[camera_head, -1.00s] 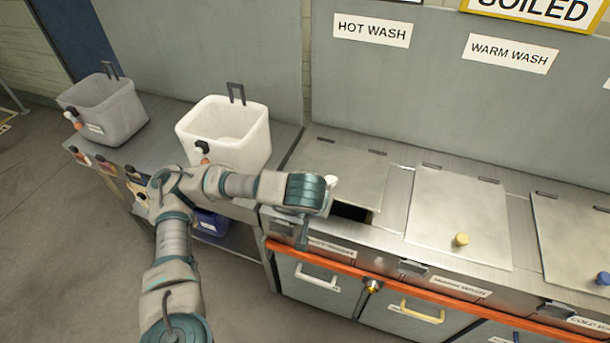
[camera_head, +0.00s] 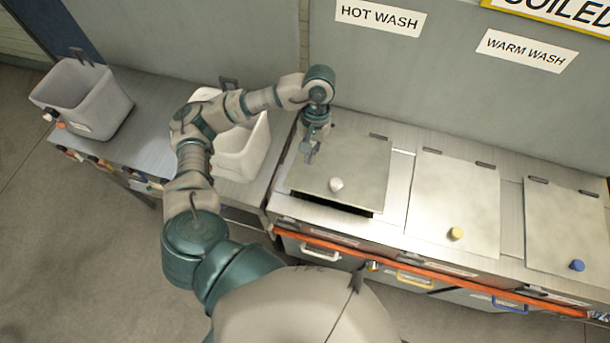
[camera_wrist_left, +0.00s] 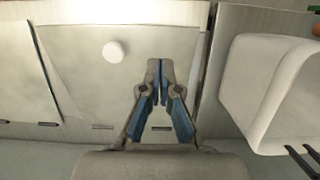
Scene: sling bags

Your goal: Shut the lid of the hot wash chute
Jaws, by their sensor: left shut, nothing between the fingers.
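The hot wash lid (camera_head: 362,168) is a grey metal plate with a white knob (camera_head: 336,185), below the HOT WASH sign (camera_head: 380,17). A dark gap shows under its front edge, so it stands slightly raised there. My left gripper (camera_head: 309,158) is shut and empty over the left part of the lid, behind and left of the knob. In the left wrist view the shut fingers (camera_wrist_left: 160,68) point over the lid (camera_wrist_left: 140,50), with the knob (camera_wrist_left: 113,51) beside them. Whether the fingers touch the lid is unclear. My right gripper is not in view.
The warm wash lid (camera_head: 455,200) with a yellow knob and another lid (camera_head: 565,225) with a blue knob lie flat to the right. A white bin (camera_head: 245,155) stands close left of the chute, partly behind my arm. A grey bin (camera_head: 82,98) stands farther left.

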